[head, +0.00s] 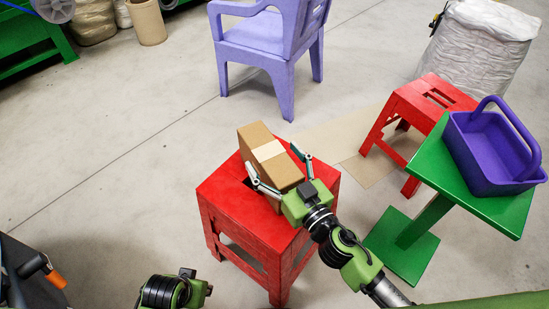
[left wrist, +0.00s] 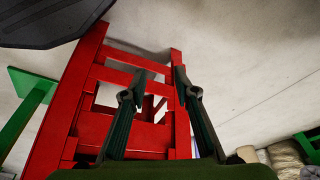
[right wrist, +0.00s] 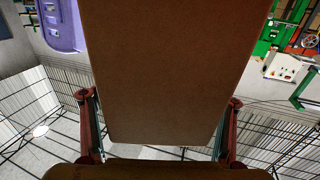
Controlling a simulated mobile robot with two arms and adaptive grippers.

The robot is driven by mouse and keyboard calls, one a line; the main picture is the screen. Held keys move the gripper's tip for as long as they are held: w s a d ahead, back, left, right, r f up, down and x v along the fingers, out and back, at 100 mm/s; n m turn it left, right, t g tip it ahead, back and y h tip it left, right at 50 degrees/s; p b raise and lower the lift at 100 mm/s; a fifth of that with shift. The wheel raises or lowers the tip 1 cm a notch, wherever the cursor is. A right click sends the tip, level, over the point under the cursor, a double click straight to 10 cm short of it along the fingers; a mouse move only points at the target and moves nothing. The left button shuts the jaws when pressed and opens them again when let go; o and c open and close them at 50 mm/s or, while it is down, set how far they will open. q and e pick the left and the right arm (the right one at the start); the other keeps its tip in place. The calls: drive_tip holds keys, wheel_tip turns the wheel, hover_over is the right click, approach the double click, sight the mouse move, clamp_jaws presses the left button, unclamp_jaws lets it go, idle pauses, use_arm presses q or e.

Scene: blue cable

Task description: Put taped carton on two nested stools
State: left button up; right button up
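The brown carton (head: 285,172), with a pale tape band, is on top of the near red stool (head: 235,208), over its hand slot. Its lower edge is partly hidden. I cannot tell clearly whether this stool is two nested ones. My right gripper (head: 271,155) has one finger on each side of the carton, with narrow gaps showing. In the right wrist view the carton (right wrist: 170,70) fills the space between the fingers. My left gripper (left wrist: 158,80) is open and empty in the left wrist view, facing the red stool's frame (left wrist: 85,95). Its fingers are hidden in the head view.
Another red stool (head: 412,100) stands apart at the right. A green table (head: 485,212) with a purple basket (head: 487,165) is near my right arm. A lilac chair (head: 262,50) stands behind.

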sight(292, 184)
drive_tip(key=shift+s+d, duration=0.35)
drive_tip(key=shift+s, duration=0.25)
drive_tip(key=b+v, duration=0.1)
drive_tip(key=v, duration=0.8)
drive_tip(key=shift+s+d+b, duration=0.15)
drive_tip(key=shift+s+b, duration=0.1)
drive_tip(key=shift+b, duration=0.1)
use_arm(q)
wheel_tip(292, 184, up, 6)
drive_tip(key=shift+a+r, duration=0.15)
use_arm(e)
drive_tip(key=shift+s+d, duration=0.3)
drive_tip(key=shift+s, duration=0.15)
